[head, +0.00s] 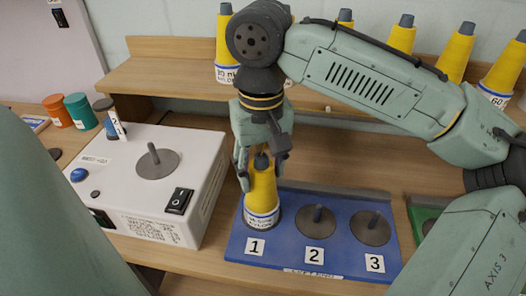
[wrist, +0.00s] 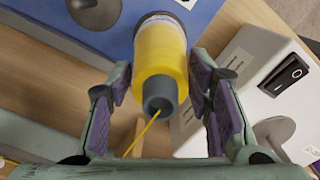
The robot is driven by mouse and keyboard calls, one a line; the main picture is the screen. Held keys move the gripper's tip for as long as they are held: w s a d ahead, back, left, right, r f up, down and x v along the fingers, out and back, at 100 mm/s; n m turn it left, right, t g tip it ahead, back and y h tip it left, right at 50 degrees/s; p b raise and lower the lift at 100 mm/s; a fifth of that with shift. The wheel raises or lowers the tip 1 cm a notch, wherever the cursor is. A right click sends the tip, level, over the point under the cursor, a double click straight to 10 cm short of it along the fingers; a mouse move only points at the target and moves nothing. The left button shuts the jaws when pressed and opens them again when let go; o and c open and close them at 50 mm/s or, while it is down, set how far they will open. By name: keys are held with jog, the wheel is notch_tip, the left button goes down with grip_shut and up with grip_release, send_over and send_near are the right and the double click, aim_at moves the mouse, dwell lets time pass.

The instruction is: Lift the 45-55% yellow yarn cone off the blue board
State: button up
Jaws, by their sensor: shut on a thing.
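The yellow yarn cone (head: 262,188) stands upright at position 1 on the blue board (head: 287,262). It has a grey tip and a white label whose small print I cannot read for sure. My gripper (head: 262,168) comes down from above, with its fingers on either side of the cone's upper part, shut on it. In the wrist view the cone (wrist: 160,55) lies between the two purple-padded fingers, with a yellow thread trailing from its tip. The cone's base looks at board level; I cannot tell whether it touches the board.
Grey pegs on discs at positions 2 (head: 316,220) and 3 (head: 371,228) are bare. A white box (head: 150,185) with a peg and black switch stands at left. Several yellow cones (head: 456,52) line the shelf behind. A green board (head: 424,214) is at right.

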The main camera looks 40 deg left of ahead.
notch_tip(320, 180, up, 8)
jog(key=p, duration=0.6)
dwell(0.4)
